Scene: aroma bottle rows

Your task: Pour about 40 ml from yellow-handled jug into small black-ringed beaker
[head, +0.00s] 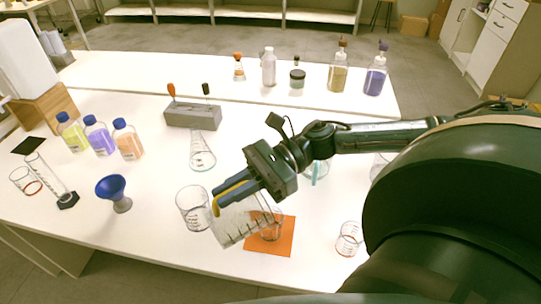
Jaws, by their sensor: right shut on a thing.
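My right gripper (240,187) is shut on the yellow handle (232,193) of a clear graduated jug (238,222). The jug is tilted, with its lower part overlapping the left edge of an orange mat (283,238). A small clear beaker (271,230) stands on the mat just right of the jug, partly hidden by it. The colour of this beaker's ring is hard to make out. No stream of liquid can be seen. My left gripper is not in view.
A larger clear beaker (192,208) stands close left of the jug. Another small beaker (348,239) stands right of the mat. A conical flask (202,155), a blue funnel (112,188) and several blue-capped bottles (127,140) stand further left. My right arm covers the table's right side.

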